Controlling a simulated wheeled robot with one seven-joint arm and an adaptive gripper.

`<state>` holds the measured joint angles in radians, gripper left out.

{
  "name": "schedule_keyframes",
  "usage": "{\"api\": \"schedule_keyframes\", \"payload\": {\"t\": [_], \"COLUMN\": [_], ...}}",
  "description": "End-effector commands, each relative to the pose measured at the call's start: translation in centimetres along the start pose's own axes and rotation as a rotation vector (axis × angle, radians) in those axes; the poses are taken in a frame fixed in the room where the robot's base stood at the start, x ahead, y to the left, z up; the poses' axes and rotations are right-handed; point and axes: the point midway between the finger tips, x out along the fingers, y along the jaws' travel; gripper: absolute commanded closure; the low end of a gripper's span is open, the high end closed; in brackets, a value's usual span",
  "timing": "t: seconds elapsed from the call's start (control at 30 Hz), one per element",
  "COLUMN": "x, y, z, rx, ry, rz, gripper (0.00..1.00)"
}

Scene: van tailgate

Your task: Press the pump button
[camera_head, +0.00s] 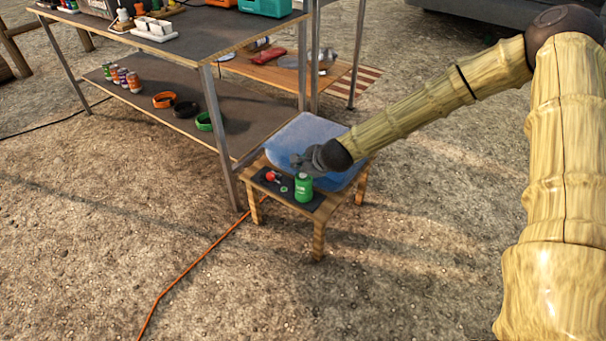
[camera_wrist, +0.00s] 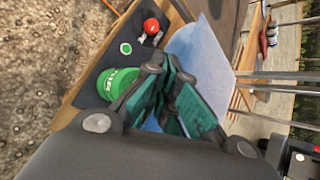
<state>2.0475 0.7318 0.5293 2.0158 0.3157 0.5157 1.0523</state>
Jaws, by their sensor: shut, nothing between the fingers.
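A small wooden stool-like table (camera_head: 318,228) carries a dark mat (camera_head: 262,178). On the mat are a red round knob (camera_head: 271,176), a small flat green disc with a pale rim (camera_head: 284,189) and a green canister (camera_head: 304,188). The wrist view also shows the red knob (camera_wrist: 151,26), the green disc (camera_wrist: 126,48) and the canister (camera_wrist: 113,84). I cannot tell for sure which is the pump button. My gripper (camera_head: 300,161) is shut and empty, above the table just behind the canister. In the wrist view my gripper (camera_wrist: 168,78) partly covers the canister's right side.
A blue bin or pad (camera_head: 296,135) lies on the table behind the mat. A metal-legged workbench (camera_head: 200,50) stands close at the left, with bands and cans on its lower shelf (camera_head: 150,115). An orange cable (camera_head: 190,270) crosses the gravel. The ground in front is clear.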

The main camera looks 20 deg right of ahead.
Motion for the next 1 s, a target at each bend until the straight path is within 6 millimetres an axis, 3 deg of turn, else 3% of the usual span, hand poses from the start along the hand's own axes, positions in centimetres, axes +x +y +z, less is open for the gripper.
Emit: {"api": "schedule_keyframes", "payload": {"t": [0.7,1.0], "x": [-3.9,-4.1], "y": [-2.8,-3.0], "z": [2.8,3.0], "rx": [-0.001,0.0], "ry": [0.0,0.0], "rz": [0.0,0.0], "gripper": [1.0,1.0]}}
